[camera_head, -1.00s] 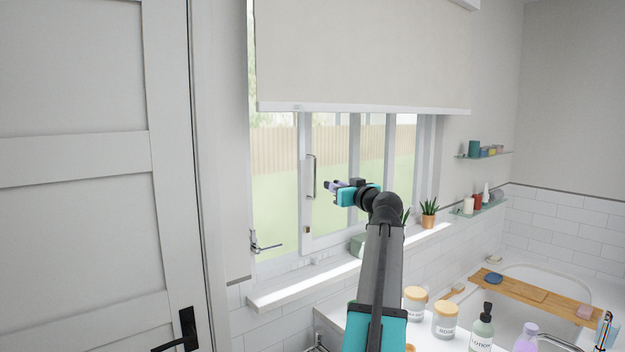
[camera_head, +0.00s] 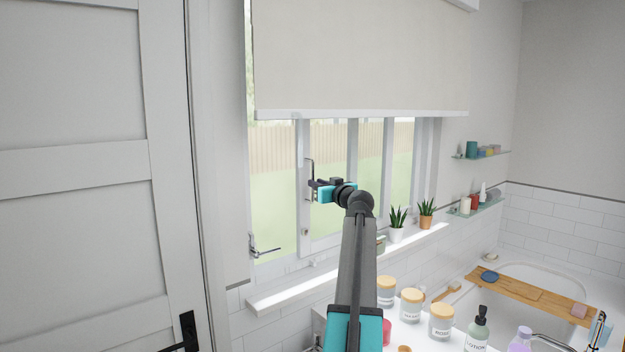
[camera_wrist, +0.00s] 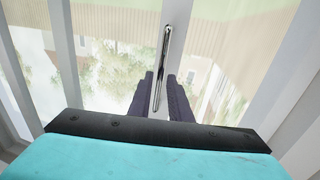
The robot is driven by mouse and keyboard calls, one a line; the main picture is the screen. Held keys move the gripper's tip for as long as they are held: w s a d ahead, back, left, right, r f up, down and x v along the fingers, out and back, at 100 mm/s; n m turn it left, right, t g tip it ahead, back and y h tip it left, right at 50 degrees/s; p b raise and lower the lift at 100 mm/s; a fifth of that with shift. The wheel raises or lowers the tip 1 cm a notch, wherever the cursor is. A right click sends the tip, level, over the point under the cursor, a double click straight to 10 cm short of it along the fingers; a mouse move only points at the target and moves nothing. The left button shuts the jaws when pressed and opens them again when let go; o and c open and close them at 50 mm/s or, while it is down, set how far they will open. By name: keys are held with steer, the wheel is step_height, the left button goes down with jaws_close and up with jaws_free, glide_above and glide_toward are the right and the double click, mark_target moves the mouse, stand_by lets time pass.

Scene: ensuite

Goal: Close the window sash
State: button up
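The window sash (camera_head: 304,215) is a white-framed glass panel, with a gap between its frame and the left side of the window opening. A slim upright metal pull handle (camera_head: 309,166) is fixed to its stile. My gripper (camera_head: 314,189) is at the lower part of this handle. In the wrist view, the handle (camera_wrist: 165,45) runs down between the two dark fingers of my gripper (camera_wrist: 162,82). The fingers stand apart, one on each side of the bar, with space visible. Whether either touches the handle cannot be told.
A pale roller blind (camera_head: 360,55) covers the window's upper part. Potted plants (camera_head: 426,216) stand on the white sill (camera_head: 290,296), right of my arm. A lever handle (camera_head: 264,250) is at the window's lower left. Jars (camera_head: 411,304) and bottles stand below, beside the bath.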

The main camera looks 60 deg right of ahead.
mark_target(313, 198)
steer(key=shift+p+x, duration=0.6)
steer(key=shift+x, duration=1.35)
steer(key=shift+c, duration=0.3)
jaws_close()
